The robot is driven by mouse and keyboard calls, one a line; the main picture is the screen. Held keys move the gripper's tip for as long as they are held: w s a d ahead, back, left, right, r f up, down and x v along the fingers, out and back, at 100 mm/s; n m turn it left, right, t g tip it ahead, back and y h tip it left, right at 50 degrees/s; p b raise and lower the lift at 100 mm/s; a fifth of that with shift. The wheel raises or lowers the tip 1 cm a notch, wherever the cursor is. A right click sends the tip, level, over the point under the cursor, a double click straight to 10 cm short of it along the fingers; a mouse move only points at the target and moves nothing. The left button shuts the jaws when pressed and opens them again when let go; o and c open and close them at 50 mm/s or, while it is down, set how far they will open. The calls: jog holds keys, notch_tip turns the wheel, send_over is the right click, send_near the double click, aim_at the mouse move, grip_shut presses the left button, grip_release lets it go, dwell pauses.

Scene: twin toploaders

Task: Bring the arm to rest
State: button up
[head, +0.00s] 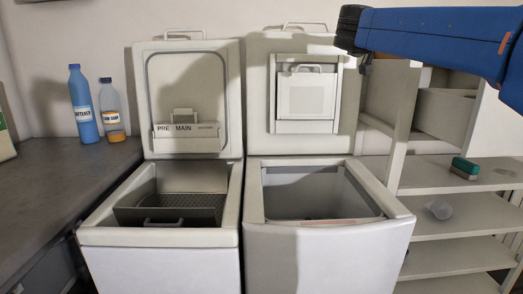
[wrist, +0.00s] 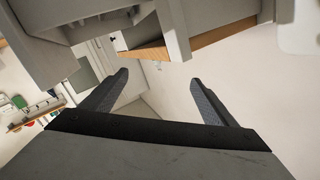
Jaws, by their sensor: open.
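My blue arm (head: 430,35) reaches in from the upper right of the head view, above the right washer and in front of the shelf unit. Its dark end is at the left, but the fingers are not clear there. In the wrist view my gripper (wrist: 165,92) shows two dark fingers spread wide apart, with nothing between them. Beyond the fingers are a pale wall and parts of the cabinet.
Two toploaders stand with lids raised, the left washer (head: 160,237) and the right washer (head: 325,232). Bottles, one blue (head: 83,105) and one clear (head: 112,112), stand on the dark counter (head: 50,185).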

jog(key=s+a+f+n+t+y, duration=0.1)
jog(key=a+f+n+t+y, duration=0.1)
jog(key=a+n+t+y, duration=0.85)
jog(key=s+a+f+n+g+y, duration=0.2)
jog(key=s+a+f+n+y, duration=0.15)
jog(key=f, duration=0.45)
jog(key=s+a+f+n+g+y, duration=0.1)
jog(key=s+a+f+n+y, duration=0.25)
jog(key=f, duration=0.45)
jog(key=s+d+f+g+h, duration=0.1)
jog(key=s+f+g, duration=0.4)
jog(key=s+f, duration=0.8)
jog(key=s+d+f+g+h, duration=0.1)
jog(key=s+d+f+g, duration=0.2)
jog(key=s+f, duration=1)
notch_tip(320, 180, down, 8)
jog(key=g, duration=0.3)
jog(key=shift+s+d, duration=0.3)
jog(key=shift+d, duration=0.1)
jog(key=shift+r+g+h, duration=0.15)
jog(key=shift+g+h, duration=0.1)
